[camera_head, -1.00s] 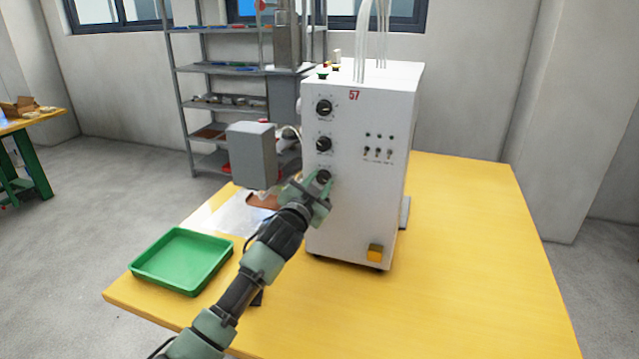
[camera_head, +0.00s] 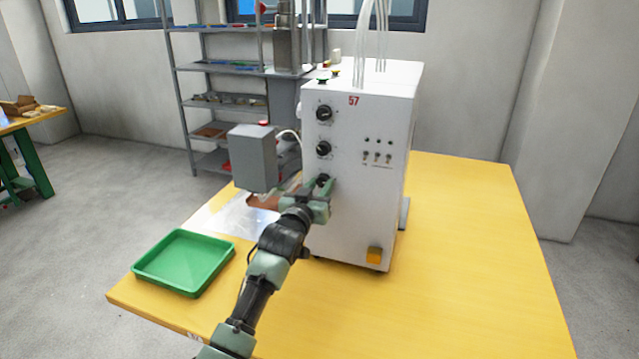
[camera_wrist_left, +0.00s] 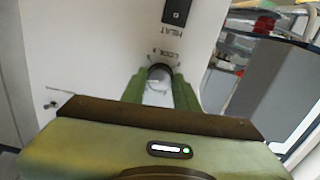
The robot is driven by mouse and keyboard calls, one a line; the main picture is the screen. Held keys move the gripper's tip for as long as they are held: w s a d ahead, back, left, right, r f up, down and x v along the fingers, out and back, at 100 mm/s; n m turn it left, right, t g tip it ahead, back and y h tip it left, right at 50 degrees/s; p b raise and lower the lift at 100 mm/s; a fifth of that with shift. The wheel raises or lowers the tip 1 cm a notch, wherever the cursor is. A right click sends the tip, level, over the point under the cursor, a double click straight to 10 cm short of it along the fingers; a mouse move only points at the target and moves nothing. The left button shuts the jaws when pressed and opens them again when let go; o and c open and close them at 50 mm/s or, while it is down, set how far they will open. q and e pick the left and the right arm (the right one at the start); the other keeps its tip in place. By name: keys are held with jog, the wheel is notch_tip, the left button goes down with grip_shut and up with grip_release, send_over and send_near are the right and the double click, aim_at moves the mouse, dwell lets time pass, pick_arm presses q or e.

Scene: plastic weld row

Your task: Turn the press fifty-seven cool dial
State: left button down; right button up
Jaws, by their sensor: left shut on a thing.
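The press (camera_head: 345,215) is a white box marked 57 on the yellow table. Three black dials run down the left of its front. The cool dial (camera_head: 322,179) is the lowest one, partly hidden by my gripper. In the left wrist view the cool dial (camera_wrist_left: 160,72) sits between the two green fingers, next to a label that reads COOL. My left gripper (camera_head: 325,190) is shut on this dial, with a finger on either side of it; it also shows in the left wrist view (camera_wrist_left: 160,88). My right gripper is not in view.
A green tray (camera_head: 184,262) lies on the table (camera_head: 460,290) at the left. A grey box (camera_head: 252,158) on the press's machinery stands close left of the dials. The right of the table is clear.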

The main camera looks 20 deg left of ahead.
pick_arm(q)
jog(key=n+p, duration=0.2)
jog(key=n, duration=0.3)
jog(key=shift+n, duration=0.3)
jog(key=shift+n+p, duration=0.75)
jog(key=shift+n, duration=1.05)
jog(key=c, duration=1.1)
grip_release()
jog(key=shift+s+a+b, duration=0.1)
jog(key=shift+s+b, duration=0.3)
jog(key=shift+s, duration=3.5)
jog(key=shift+f, duration=0.1)
